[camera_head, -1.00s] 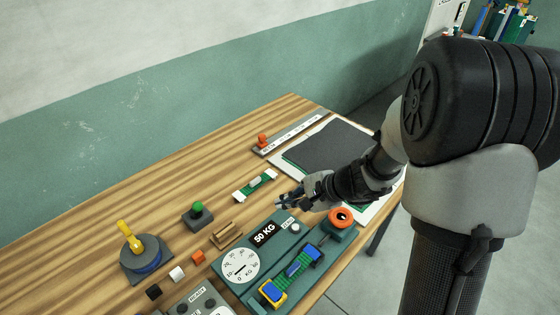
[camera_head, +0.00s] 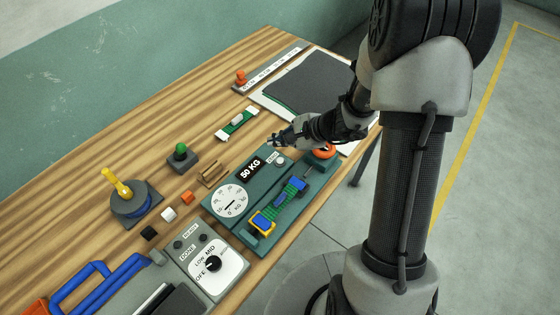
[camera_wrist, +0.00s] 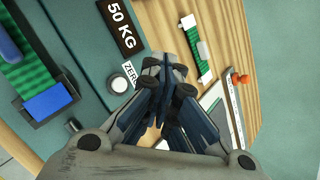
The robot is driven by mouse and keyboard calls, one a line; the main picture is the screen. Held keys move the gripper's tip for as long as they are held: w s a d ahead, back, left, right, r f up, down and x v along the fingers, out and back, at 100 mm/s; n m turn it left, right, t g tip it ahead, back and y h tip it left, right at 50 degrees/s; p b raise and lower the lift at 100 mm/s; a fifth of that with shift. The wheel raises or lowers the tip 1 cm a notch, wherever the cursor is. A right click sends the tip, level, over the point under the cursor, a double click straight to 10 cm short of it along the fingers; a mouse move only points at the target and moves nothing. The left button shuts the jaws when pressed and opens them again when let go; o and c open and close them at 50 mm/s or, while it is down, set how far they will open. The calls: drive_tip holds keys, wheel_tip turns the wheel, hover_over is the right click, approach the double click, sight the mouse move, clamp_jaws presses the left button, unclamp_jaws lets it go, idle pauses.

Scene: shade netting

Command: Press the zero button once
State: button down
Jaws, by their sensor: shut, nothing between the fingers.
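The zero button (camera_head: 280,161) is a small round white button on the green scale panel (camera_head: 208,203), beside a small white label and the black "50 KG" plate (camera_head: 251,169). In the wrist view the button (camera_wrist: 118,85) shows whole, just left of my fingers, next to the partly covered label (camera_wrist: 131,73). My gripper (camera_head: 272,140) is shut and empty. Its fingertips (camera_wrist: 166,65) appear past the button toward the panel's far edge, apart from it in the picture. I cannot tell their exact height above the panel.
A red-orange knob (camera_head: 324,151) stands close beside my wrist. A blue-and-green strap piece (camera_head: 280,207) lies along the panel. A green-and-white piece (camera_head: 237,124) and a green button box (camera_head: 181,157) stand on the wooden table. A control box with a dial (camera_head: 207,268) is nearer.

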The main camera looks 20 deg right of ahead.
drive_tip(key=b, duration=0.3)
hover_over(279, 163)
wheel_tip(279, 163, down, 6)
drive_tip(key=shift+w+r, duration=0.1)
drive_tip(key=shift+r, duration=0.1)
drive_tip(key=shift+f+b, duration=0.65)
drive_tip(key=shift+b, duration=0.3)
drive_tip(key=shift+f, duration=0.1)
drive_tip(key=shift+f+b, duration=0.3)
drive_tip(key=shift+b, duration=0.35)
drive_tip(key=shift+f+b, duration=0.5)
drive_tip(key=shift+b, duration=0.15)
idle(0.6)
drive_tip(key=shift+r, duration=0.15)
idle(0.3)
drive_tip(key=shift+r+p, duration=0.55)
drive_tip(key=shift+r, duration=0.3)
drive_tip(key=shift+r+p, duration=1.6)
drive_tip(key=shift+r, duration=0.85)
